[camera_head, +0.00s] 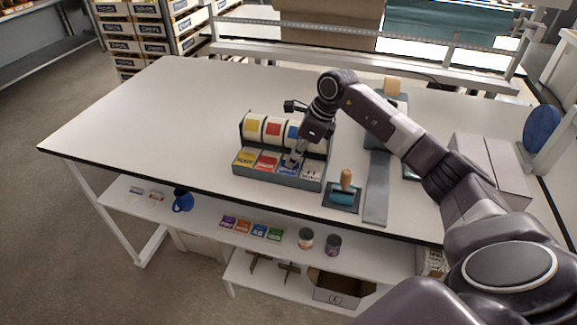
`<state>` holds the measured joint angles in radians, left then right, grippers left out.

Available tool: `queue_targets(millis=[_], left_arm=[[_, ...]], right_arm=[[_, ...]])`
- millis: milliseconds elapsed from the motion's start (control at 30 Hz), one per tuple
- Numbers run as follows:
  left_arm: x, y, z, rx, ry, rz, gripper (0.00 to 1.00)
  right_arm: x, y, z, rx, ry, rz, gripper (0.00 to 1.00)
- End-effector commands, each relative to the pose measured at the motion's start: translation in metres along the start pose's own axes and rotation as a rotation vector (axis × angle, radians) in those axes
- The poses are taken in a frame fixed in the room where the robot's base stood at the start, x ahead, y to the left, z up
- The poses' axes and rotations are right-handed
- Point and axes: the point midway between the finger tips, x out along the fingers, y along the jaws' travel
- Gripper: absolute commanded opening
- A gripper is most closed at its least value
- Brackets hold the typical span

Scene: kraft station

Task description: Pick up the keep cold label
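A grey label dispenser (277,180) stands near the front edge of the white table, with yellow, red and blue label rolls at its back. In its front row lie a yellow label stack (244,159), a red label stack (266,163) and a white label stack (311,171). A blue stack between red and white, which may be the keep cold one, is mostly hidden by my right gripper (291,161). The print is too small to read. My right gripper points down at that slot; whether its fingers are open or shut is unclear. My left gripper is out of view.
A teal roller with a wooden handle (346,182) sits on a dark pad right of the dispenser, beside a long grey strip (377,190). A cardboard box (488,165) is at the right. The table's left half is clear.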

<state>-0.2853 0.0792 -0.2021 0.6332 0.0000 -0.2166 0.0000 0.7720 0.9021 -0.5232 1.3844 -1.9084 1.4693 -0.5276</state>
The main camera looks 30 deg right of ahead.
Motion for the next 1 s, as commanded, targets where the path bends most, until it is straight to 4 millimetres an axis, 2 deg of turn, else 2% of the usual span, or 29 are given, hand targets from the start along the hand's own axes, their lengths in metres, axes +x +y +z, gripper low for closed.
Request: queue_targets(millis=[67, 133, 400, 667, 867, 1000], left_arm=[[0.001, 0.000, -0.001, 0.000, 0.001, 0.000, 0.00], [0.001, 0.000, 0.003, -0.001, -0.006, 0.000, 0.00], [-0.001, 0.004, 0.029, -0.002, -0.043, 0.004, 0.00], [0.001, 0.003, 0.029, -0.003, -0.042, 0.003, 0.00], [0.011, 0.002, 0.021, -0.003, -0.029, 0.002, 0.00], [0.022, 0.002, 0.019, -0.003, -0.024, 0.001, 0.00]], right_arm=[[0.000, 0.000, 0.000, 0.000, 0.000, 0.000, 0.07], [0.000, 0.000, 0.000, 0.000, 0.000, 0.000, 0.00], [0.000, 0.000, 0.000, 0.000, 0.000, 0.000, 0.00], [-0.004, -0.001, 0.002, -0.001, -0.001, -0.001, 0.00], [-0.026, -0.001, 0.011, -0.003, -0.004, -0.005, 0.00], [-0.061, -0.002, 0.026, -0.003, -0.007, -0.006, 0.00]])
